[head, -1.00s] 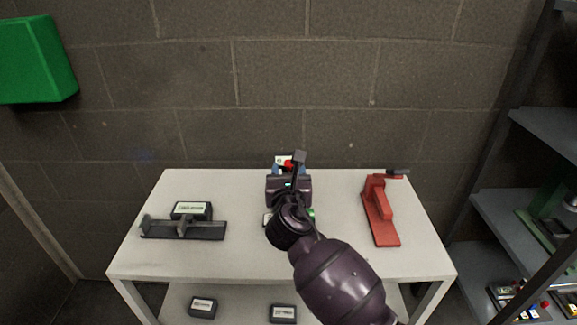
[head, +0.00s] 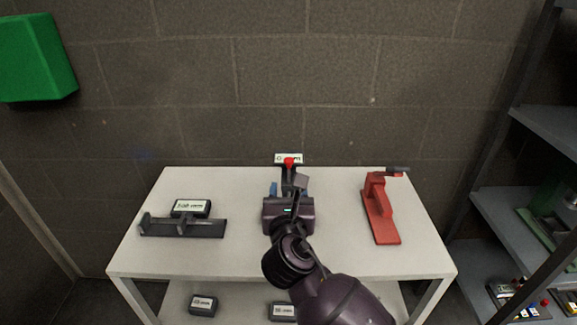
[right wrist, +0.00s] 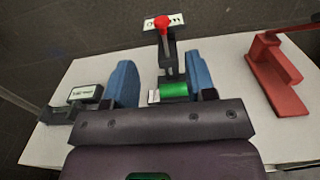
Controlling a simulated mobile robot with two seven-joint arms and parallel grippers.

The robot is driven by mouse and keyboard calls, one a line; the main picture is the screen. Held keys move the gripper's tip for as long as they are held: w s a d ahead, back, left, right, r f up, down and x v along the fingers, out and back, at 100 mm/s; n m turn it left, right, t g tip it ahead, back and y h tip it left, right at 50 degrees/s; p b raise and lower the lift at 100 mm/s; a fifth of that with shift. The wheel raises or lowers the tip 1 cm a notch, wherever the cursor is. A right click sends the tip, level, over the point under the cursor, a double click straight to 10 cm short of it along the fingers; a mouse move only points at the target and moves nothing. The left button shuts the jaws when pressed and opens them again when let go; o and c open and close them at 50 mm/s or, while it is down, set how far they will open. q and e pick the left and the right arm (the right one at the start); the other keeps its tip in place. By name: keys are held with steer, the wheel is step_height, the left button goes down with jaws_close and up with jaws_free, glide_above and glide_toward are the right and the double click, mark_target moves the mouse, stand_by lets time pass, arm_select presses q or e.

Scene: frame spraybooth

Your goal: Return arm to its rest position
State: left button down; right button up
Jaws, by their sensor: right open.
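My right arm reaches over the white table from the bottom of the head view. Its right gripper (head: 288,190) is open, with two blue fingers standing apart in the right wrist view (right wrist: 162,84). Beyond and between the fingers stands a dark fixture (right wrist: 168,60) with a red knob (right wrist: 162,23) on top. In the head view my gripper hides most of the fixture. My left gripper is not in view.
The white table (head: 335,255) holds a dark grey fixture (head: 182,227) with a labelled black box (head: 191,208) at left and a red fixture (head: 380,212) at right. Black boxes lie on the lower shelf. A metal rack (head: 545,130) stands at right. A green box (head: 36,58) hangs upper left.

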steer(key=s+d+f+m+g+y, duration=0.1)
steer(key=s+d+f+m, duration=0.45)
steer(key=m, duration=0.55)
steer(key=s+d+f+m+g, duration=0.1)
steer(key=s+d+f+m, duration=0.1)
steer(key=d+f+m, duration=0.75)
steer(key=s+d+f+m+g+y, duration=0.15)
steer(key=s+d+f+m, duration=0.35)
steer(key=m, duration=0.8)
steer(key=s+d+f+m+g+h, duration=0.1)
steer(key=s+d+f+g+h, duration=0.1)
steer(key=s+d+f, duration=0.5)
steer(key=s+g, duration=0.1)
steer(key=s, duration=0.3)
steer(key=shift+s+d+f+h+b, duration=0.35)
steer(key=shift+s+d+f, duration=0.05)
